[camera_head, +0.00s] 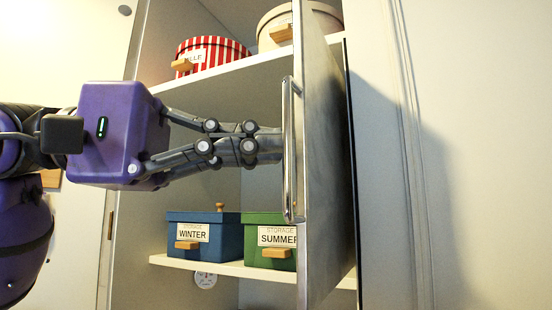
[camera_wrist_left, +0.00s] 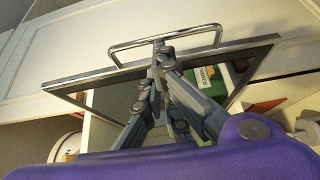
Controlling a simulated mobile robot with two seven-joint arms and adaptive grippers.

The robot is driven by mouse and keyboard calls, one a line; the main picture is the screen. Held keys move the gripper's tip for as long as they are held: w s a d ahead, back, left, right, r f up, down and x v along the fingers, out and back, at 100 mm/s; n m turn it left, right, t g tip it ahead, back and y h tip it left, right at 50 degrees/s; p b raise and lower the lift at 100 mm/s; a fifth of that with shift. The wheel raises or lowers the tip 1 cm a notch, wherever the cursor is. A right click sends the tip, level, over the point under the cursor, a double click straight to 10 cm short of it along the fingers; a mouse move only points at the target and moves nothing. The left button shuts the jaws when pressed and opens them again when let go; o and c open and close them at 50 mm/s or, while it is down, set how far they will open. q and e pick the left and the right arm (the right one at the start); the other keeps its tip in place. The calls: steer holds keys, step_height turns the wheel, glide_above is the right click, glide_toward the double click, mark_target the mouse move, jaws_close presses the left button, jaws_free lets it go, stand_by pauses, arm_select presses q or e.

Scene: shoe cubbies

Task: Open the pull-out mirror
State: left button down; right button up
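The pull-out mirror (camera_head: 325,170) is a tall thin panel standing out in front of the shelf cubby, seen nearly edge-on. Its long metal handle (camera_head: 288,185) is on the front edge. In the left wrist view, the handle (camera_wrist_left: 125,49) arches over the framed edge of the mirror (camera_wrist_left: 90,80). My left gripper (camera_head: 278,146) points right, with its fingers close together at the handle's middle. In the left wrist view, the left gripper's fingertips (camera_wrist_left: 163,55) converge on the bar; the exact contact is partly hidden. My right gripper is not in view.
A red-striped box (camera_head: 212,53) and a cream box (camera_head: 290,18) sit on the upper shelf. A blue WINTER box (camera_head: 213,240) and a green SUMMER box (camera_head: 268,222) stand on the lower shelf. A pale panelled surface (camera_head: 480,90) lies to the right.

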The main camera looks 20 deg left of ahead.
arm_select(q)
steer(key=shift+s+f, duration=0.1)
steer(key=shift+s, duration=1.1)
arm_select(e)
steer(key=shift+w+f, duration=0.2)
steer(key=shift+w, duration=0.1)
arm_select(q)
steer(key=shift+a, duration=0.1)
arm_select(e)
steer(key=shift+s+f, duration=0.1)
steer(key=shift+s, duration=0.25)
